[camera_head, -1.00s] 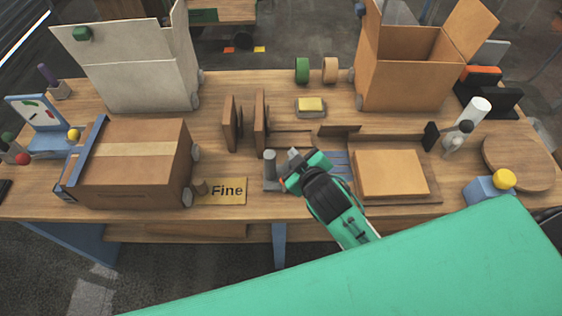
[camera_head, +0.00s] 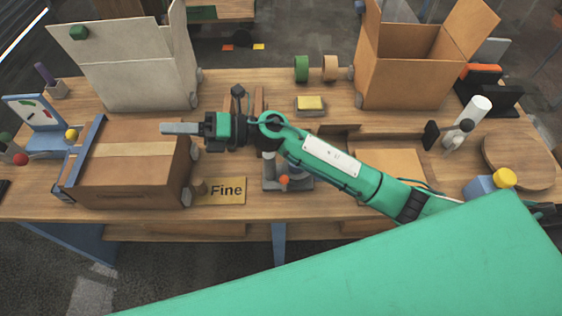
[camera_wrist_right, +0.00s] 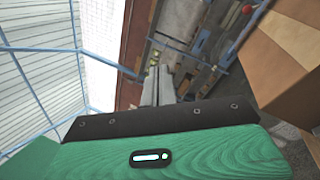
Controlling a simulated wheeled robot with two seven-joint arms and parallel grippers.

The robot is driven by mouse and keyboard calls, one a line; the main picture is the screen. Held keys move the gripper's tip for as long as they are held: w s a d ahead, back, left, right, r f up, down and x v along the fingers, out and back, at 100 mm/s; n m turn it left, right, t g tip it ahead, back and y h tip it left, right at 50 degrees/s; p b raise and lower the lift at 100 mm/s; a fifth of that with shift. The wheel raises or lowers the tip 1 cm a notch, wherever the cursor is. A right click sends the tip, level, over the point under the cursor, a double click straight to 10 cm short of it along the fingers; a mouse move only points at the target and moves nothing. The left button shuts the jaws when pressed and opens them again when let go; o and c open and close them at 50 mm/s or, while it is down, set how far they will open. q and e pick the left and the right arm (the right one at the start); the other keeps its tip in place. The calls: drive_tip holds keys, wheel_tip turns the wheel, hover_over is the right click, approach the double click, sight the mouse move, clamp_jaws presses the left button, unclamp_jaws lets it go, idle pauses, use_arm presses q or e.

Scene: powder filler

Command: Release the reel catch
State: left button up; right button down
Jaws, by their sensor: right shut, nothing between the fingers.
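My right gripper (camera_head: 165,128) reaches left across the table, over the rear right part of a taped brown box (camera_head: 125,190). Its fingers are shut and empty; the closed fingertips also show in the right wrist view (camera_wrist_right: 158,72). A small grey fixture (camera_head: 300,184) with an orange knob (camera_head: 284,181) stands on the table below my right forearm, partly hidden by it. I cannot tell for sure which part is the reel catch. A green roll (camera_head: 301,69) and a tan roll (camera_head: 330,69) stand at the back. My left gripper is out of view.
An open white box (camera_head: 140,75) stands at back left and an open brown box (camera_head: 405,75) at back right. A "Fine" sign (camera_head: 226,191) lies near the front. A blue block with a yellow knob (camera_head: 503,178) and a round board (camera_head: 518,160) are at right.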

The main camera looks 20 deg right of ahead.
drive_tip(key=d+f+n+g+h, duration=0.5)
drive_tip(key=f+n+g+h, duration=0.2)
drive_tip(key=f+n+h, duration=0.35)
drive_tip(key=w+d+f+h, duration=0.1)
drive_tip(key=w+d+h, duration=0.2)
drive_tip(key=d+h, duration=0.2)
drive_tip(key=w+d+n+h, duration=0.1)
drive_tip(key=w+d+h, duration=0.3)
drive_tip(key=d, duration=0.8)
drive_tip(key=shift+f+t+h, duration=0.4)
drive_tip(key=shift+h, duration=0.05)
drive_tip(key=shift+n, duration=0.25)
